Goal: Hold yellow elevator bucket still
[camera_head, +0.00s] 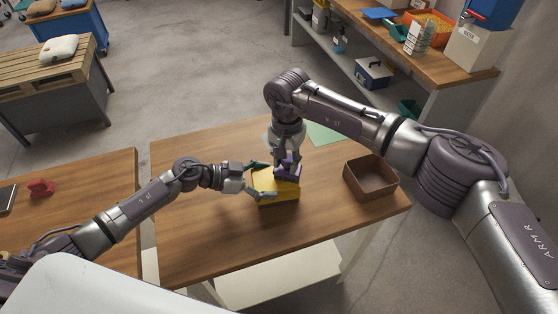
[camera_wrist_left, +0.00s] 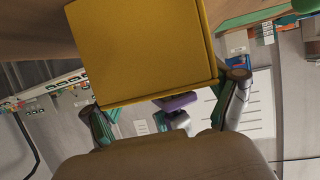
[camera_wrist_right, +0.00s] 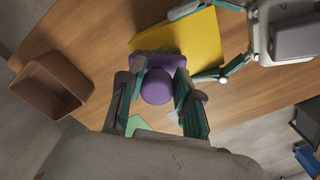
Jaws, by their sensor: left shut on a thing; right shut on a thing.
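The yellow elevator bucket (camera_head: 278,193) sits on the wooden table, near its middle. It fills the upper part of the left wrist view (camera_wrist_left: 140,50) and shows at the top of the right wrist view (camera_wrist_right: 205,35). My left gripper (camera_head: 262,182) is shut on the bucket from the left, one finger on each side. My right gripper (camera_head: 287,156) comes from above and is shut on a purple tool (camera_wrist_right: 157,87) with a round knob, which looks like a brush. The purple tool is at the bucket's upper edge; the contact between them is partly hidden.
A brown open box (camera_head: 371,180) stands right of the bucket, and a green sheet (camera_head: 325,133) lies behind it. The table's front left is clear. A side table (camera_head: 90,185) on the left holds a red object (camera_head: 40,188). A shelf bench (camera_head: 440,65) stands behind.

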